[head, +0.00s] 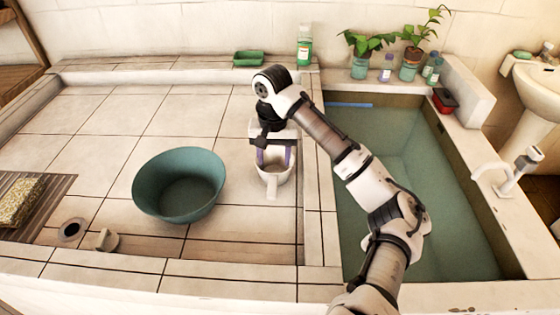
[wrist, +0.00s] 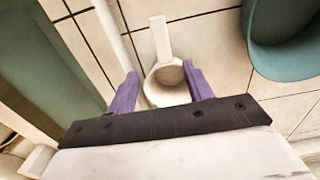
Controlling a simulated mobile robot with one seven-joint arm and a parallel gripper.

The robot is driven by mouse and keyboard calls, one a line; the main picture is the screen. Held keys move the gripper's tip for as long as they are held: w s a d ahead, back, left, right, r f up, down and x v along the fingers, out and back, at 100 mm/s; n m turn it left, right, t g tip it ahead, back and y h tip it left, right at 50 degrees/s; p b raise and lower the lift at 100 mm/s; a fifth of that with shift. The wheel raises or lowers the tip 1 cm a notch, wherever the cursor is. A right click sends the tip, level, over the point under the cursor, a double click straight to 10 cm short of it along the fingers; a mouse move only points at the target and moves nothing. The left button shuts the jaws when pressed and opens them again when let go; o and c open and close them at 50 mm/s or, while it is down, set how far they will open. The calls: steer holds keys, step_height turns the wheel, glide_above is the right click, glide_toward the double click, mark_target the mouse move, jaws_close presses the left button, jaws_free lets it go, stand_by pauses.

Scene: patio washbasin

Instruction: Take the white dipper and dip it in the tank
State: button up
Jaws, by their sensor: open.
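The white dipper (head: 273,187) stands on the tiled counter between the green basin and the tank, its handle toward the front edge. In the wrist view the dipper (wrist: 168,92) shows its open round mouth, with the handle pointing away at the top. My gripper (head: 274,158) is open, pointing down over the dipper's far part. Its purple fingers show on either side of the dipper in the wrist view (wrist: 160,82); I cannot tell if they touch it. The tank (head: 328,215), full of greenish water, is to the right, partly hidden by my arm.
A green basin (head: 180,183) stands left of the dipper. A sponge (head: 20,201) lies at the far left. A green bottle (head: 304,45), a green soap dish (head: 248,58) and potted plants (head: 411,62) line the back ledge. A white faucet (head: 510,172) overhangs the tank's right side.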

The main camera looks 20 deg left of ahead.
mark_target(273, 183)
step_height(273, 183, down, 8)
steer(key=shift+s+f+b, duration=0.1)
steer(key=shift+f+b, duration=0.1)
steer(key=shift+b, duration=0.1)
steer(key=shift+a+f+p, duration=0.15)
steer(key=shift+f+p, duration=0.1)
steer(key=shift+f, duration=1.1)
steer(key=shift+a+f+p, duration=0.1)
steer(key=shift+f+p, duration=0.15)
steer(key=shift+f, duration=1.05)
jaws_close()
